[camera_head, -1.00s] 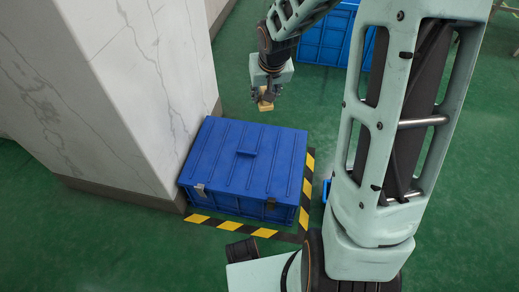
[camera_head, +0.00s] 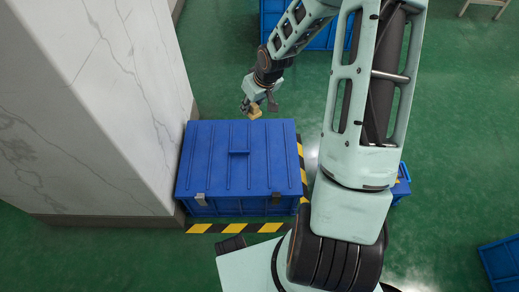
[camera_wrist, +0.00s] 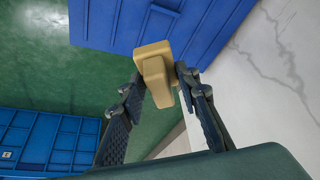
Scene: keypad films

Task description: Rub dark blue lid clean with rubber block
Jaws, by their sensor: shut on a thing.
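The dark blue lid (camera_head: 215,160) tops a ribbed blue box standing on the green floor beside a marble pillar. A raised handle (camera_head: 239,152) sits near the lid's middle. My gripper (camera_head: 257,104) is just beyond the lid's far edge and appears above it. In the wrist view my gripper (camera_wrist: 160,82) is shut on the tan rubber block (camera_wrist: 152,50), which sticks out past the fingertips. The lid (camera_wrist: 187,22) fills the top of that view, apart from the block as far as I can tell. No clear dirt shows on the lid at this size.
The marble pillar (camera_head: 85,100) rises close along the box's left side. Yellow-black floor tape (camera_head: 235,228) runs along its front and right. Another blue crate (camera_head: 330,30) stands behind, and smaller blue containers (camera_head: 400,185) (camera_head: 503,262) are at right. Green floor is open at right.

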